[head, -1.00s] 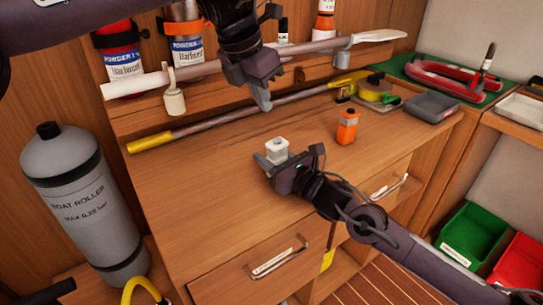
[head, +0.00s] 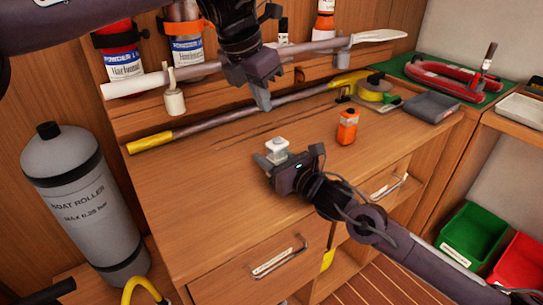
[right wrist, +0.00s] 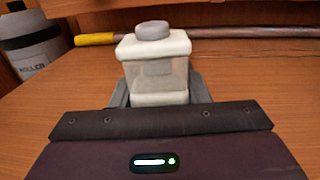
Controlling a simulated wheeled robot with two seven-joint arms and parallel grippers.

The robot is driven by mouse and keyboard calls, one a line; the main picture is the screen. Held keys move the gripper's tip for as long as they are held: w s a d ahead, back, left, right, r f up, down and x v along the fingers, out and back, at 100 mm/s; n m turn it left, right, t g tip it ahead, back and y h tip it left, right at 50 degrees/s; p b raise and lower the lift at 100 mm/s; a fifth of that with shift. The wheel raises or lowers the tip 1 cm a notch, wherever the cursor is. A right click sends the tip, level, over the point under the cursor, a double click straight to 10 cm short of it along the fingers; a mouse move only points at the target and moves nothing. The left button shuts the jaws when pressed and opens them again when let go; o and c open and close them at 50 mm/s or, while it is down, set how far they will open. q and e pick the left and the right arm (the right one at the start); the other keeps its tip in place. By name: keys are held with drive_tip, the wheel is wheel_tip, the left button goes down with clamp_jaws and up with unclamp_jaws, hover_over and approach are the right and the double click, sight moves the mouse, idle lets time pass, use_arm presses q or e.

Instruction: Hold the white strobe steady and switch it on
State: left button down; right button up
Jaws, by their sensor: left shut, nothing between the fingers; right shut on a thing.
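The white strobe (head: 277,146) stands upright on the wooden worktop, with a grey round button on top. In the right wrist view the strobe (right wrist: 155,65) shows a white cap and base with a clear middle part, and looks unlit. My right gripper (head: 275,159) is shut on the strobe, low around its body; its fingers (right wrist: 158,92) flank it in the right wrist view. My left gripper (head: 263,100) is shut and empty, above the worktop and behind the strobe, apart from it.
An orange device (head: 347,126) stands on the worktop to the right of the strobe. A pole with a yellow grip (head: 150,142) lies along the back. Worktop left of the strobe is clear.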

sight(274, 145)
idle(0.4)
use_arm(q)
drive_tip(key=shift+w+d+f+n+t+h, duration=0.35)
drive_tip(key=shift+f+n+t+h, duration=0.25)
drive_tip(key=shift+f+n, duration=0.85)
drive_tip(key=shift+w+d+f+n+t+h, duration=0.45)
drive_tip(key=shift+f+n+t, duration=0.45)
drive_tip(key=shift+n, duration=0.9)
drive_tip(key=shift+w+d+f+n+t+h, duration=0.25)
drive_tip(key=shift+f+n+t+h, duration=0.35)
drive_tip(key=shift+f+n, duration=0.9)
drive_tip(key=shift+s+r, duration=0.1)
